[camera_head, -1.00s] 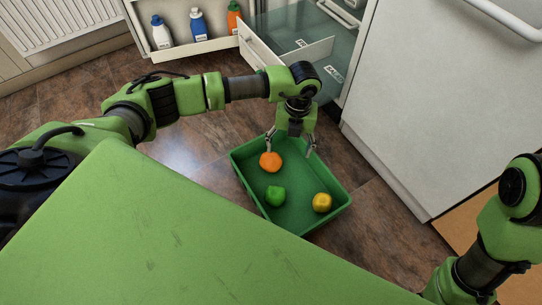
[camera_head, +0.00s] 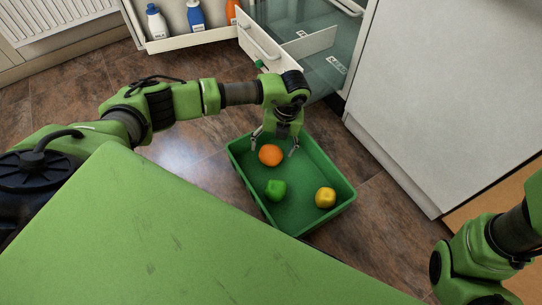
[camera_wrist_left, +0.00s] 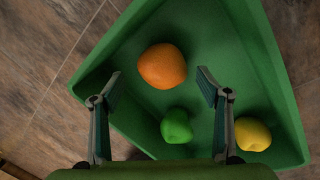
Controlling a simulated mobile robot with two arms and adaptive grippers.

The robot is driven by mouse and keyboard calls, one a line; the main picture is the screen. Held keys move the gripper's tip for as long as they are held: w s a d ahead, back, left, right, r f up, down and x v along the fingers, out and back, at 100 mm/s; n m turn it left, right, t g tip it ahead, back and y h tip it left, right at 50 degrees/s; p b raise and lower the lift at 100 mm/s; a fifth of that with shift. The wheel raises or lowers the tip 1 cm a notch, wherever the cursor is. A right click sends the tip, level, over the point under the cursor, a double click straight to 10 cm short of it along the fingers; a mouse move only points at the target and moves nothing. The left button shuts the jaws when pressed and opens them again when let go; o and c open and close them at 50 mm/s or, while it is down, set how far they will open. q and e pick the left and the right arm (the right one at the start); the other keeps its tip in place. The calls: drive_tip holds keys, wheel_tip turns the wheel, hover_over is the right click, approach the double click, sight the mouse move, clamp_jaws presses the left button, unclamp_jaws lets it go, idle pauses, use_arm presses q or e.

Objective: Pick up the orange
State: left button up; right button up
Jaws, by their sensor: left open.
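The orange (camera_head: 270,155) lies in the green tray (camera_head: 318,221), near the tray's far left corner. My left gripper (camera_head: 274,147) is open above that end of the tray, with its two fingers to either side of the orange in the head view. In the left wrist view the orange (camera_wrist_left: 162,66) shows between and beyond the open fingertips (camera_wrist_left: 159,81), not touching them. Of my right arm only links show at the lower right; its gripper is out of view.
A green pepper-like item (camera_head: 276,190) and a yellow fruit (camera_head: 325,197) lie in the same tray. A white panel (camera_head: 440,95) rises to the right of the tray.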

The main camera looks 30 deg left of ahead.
sight(273, 149)
use_arm(q)
drive_tip(key=f+b, duration=0.2)
drive_tip(key=f, duration=0.1)
drive_tip(key=f+b, duration=0.1)
drive_tip(key=shift+a+f+b, duration=0.25)
drive_tip(key=shift+b, duration=0.05)
drive_tip(key=shift+r, duration=0.1)
drive_tip(key=c, duration=1.3)
drive_tip(key=shift+c, duration=0.2)
drive_tip(key=shift+r, duration=0.1)
